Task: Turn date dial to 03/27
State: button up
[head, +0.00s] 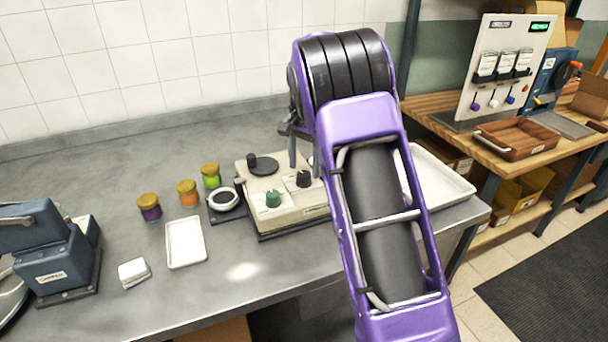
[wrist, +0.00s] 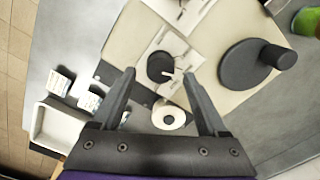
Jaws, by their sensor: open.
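A beige machine (head: 290,211) stands on the grey counter, with a green knob (head: 273,198) and a black knob (head: 303,179) on its top, plus a black disc (head: 263,166) with a short post. In the wrist view the black knob (wrist: 160,67) has a pale pointer and sits on a white printed plate (wrist: 178,48); its markings are too small to read. My gripper (head: 302,163) is over the machine's back right part. In the wrist view my gripper (wrist: 160,76) is open, its fingertips on either side of the black knob in the picture; contact cannot be told.
Jars (head: 188,193) with yellow lids, a white ring-shaped dish (head: 226,199) and a white tray (head: 185,242) are left of the machine. A blue device (head: 55,262) stands far left. Another white tray (head: 445,180) lies to the right, partly behind my arm.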

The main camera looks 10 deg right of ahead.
aim_at(304, 173)
jog(key=shift+f, duration=1.5)
jog(key=shift+c, duration=0.3)
grip_shut()
